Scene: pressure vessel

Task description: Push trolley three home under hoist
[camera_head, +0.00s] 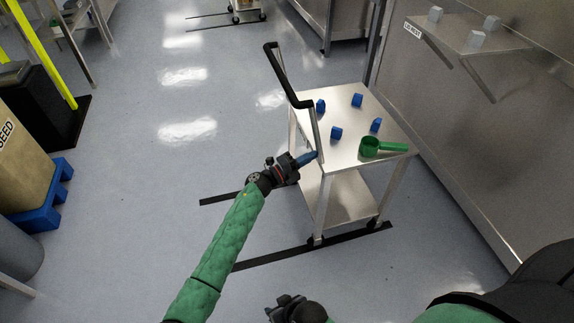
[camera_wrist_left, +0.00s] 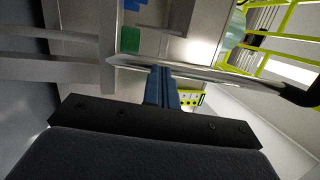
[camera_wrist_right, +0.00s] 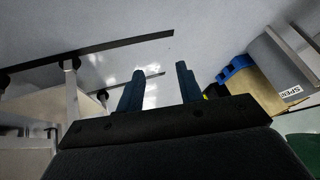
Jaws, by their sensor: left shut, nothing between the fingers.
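The trolley (camera_head: 345,150) is a steel two-shelf cart with a black handle (camera_head: 285,75) on its left side. Several blue pieces (camera_head: 336,132) and a green scoop (camera_head: 383,147) lie on its top. I cannot read a number on it. My left gripper (camera_head: 308,158) is shut and empty, its blue fingertips at the trolley's left edge near the handle's foot. In the left wrist view, the shut fingers (camera_wrist_left: 160,85) meet the trolley's edge; I cannot tell whether they touch. My right gripper (camera_wrist_right: 158,85) is open and empty, low in the head view. I cannot identify the hoist.
Black floor lines (camera_head: 255,259) run beneath and left of the trolley. A steel wall with a shelf (camera_head: 470,35) stands close on the right. A box (camera_head: 20,150) on a blue pallet stands at left. Another cart (camera_head: 246,17) stands far back. The floor left of the trolley is clear.

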